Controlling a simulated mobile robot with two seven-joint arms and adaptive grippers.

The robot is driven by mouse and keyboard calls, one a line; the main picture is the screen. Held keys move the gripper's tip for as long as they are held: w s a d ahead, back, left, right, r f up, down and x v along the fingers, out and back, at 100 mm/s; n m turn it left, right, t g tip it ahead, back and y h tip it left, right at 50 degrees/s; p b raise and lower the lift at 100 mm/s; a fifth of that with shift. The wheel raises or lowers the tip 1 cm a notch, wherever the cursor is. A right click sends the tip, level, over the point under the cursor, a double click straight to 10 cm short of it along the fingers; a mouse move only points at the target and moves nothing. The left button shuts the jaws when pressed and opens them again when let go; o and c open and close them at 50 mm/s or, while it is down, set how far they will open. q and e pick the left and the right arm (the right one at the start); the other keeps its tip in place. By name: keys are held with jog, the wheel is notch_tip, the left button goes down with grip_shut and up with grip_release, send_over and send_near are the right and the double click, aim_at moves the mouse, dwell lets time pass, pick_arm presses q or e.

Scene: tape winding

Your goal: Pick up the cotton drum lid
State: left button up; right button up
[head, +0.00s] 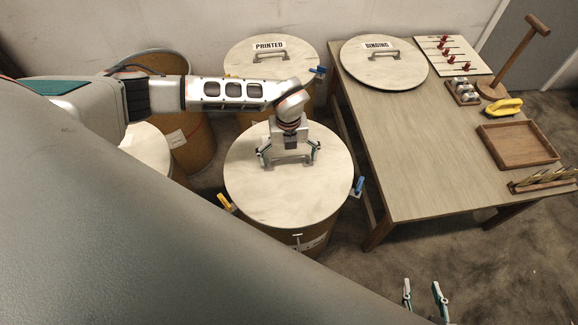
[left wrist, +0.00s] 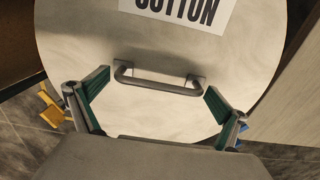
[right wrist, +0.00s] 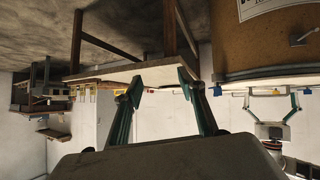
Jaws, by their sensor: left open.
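The cotton drum lid (head: 290,203) is a round pale wooden disc lying on its drum in the middle of the head view. In the left wrist view the lid (left wrist: 150,65) shows a "COTTON" label (left wrist: 185,12) and a grey bar handle (left wrist: 158,82). My left gripper (head: 289,158) is over the far part of the lid. Its fingers are spread wide on either side of the handle, and it holds nothing. The arm hides the label in the head view. My right gripper (head: 424,290) is open and empty, low at the front, away from the lid.
Yellow (head: 225,201) and blue (head: 358,186) clamps sit at the drum's rim. A drum with a "PRINTED" lid (head: 250,68) stands behind. The table (head: 430,150) at right bears the "BINDING" lid (head: 372,72), a tray (head: 516,144) and tools. An open drum (head: 195,138) stands left.

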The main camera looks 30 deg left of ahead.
pick_arm(q)
jog(key=c, duration=1.4)
jog(key=shift+r, duration=0.1)
jog(key=c, duration=0.4)
pick_arm(e)
jog(key=shift+s+f, duration=0.3)
jog(key=shift+s, duration=0.05)
pick_arm(q)
jog(key=shift+w+r, duration=0.1)
jog(key=shift+r, duration=0.05)
jog(key=shift+r, duration=0.3)
notch_tip(320, 180, up, 19)
jog(key=p, duration=0.3)
jog(key=shift+r, duration=0.1)
pick_arm(e)
jog(key=shift+s+a+r, duration=0.1)
jog(key=shift+a+r, duration=0.1)
jog(key=shift+r, duration=0.35)
jog(key=shift+s+a+r, duration=0.1)
jog(key=shift+a+r, duration=0.1)
jog(key=shift+r, duration=0.35)
